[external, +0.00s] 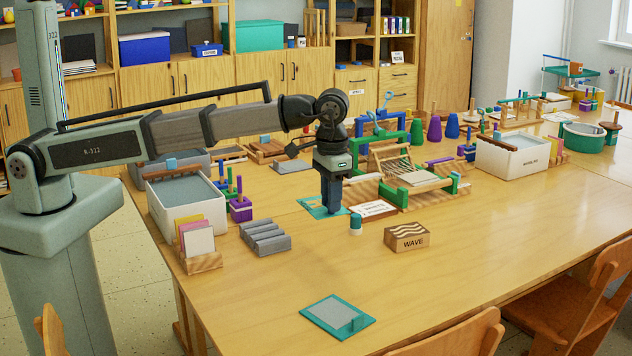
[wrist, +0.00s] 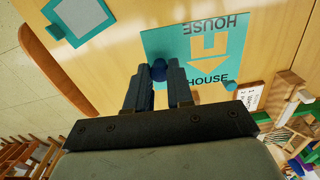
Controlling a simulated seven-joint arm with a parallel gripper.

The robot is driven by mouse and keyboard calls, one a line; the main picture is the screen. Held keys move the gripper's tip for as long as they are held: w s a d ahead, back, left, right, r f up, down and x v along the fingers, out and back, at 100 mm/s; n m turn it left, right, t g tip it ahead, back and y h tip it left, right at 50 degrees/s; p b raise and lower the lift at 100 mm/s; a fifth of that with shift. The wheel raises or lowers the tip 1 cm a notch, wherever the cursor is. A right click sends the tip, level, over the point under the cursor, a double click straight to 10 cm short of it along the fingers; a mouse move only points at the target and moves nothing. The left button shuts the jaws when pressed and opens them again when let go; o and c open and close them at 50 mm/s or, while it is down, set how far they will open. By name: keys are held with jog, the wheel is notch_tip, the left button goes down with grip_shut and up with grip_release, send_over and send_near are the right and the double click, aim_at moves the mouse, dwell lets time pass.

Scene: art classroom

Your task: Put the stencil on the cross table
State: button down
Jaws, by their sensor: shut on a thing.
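The stencil (external: 312,204) is a flat teal sheet on or just above the big wooden table (external: 470,265), under my gripper (external: 332,207). In the wrist view the stencil (wrist: 176,48) shows the word HOUSE twice and a cut-out arrow shape. I cannot tell if the stencil is clear of the wood. A further table (external: 592,146) stands at the back right; no label marks which table is the cross table.
A green-ended loom (external: 418,180) stands behind. A teal-framed grey plate (external: 338,316) lies at the front. The table's right front is clear.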

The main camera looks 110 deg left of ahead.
jog(key=s+a+n, duration=0.3)
jog(key=s+a, duration=0.2)
jog(key=a, duration=0.9)
jog(key=s+a+n, duration=0.2)
jog(key=s+a, duration=0.2)
jog(key=a, duration=0.9)
jog(key=s+a+n, duration=0.5)
jog(key=s+a, duration=0.9)
jog(key=a, duration=0.4)
jog(key=shift+d+f, duration=0.15)
jog(key=shift+f, duration=7.35)
jog(key=shift+f, duration=0.1)
jog(key=c, duration=1)
grip_release()
notch_tip(320, 180, up, 12)
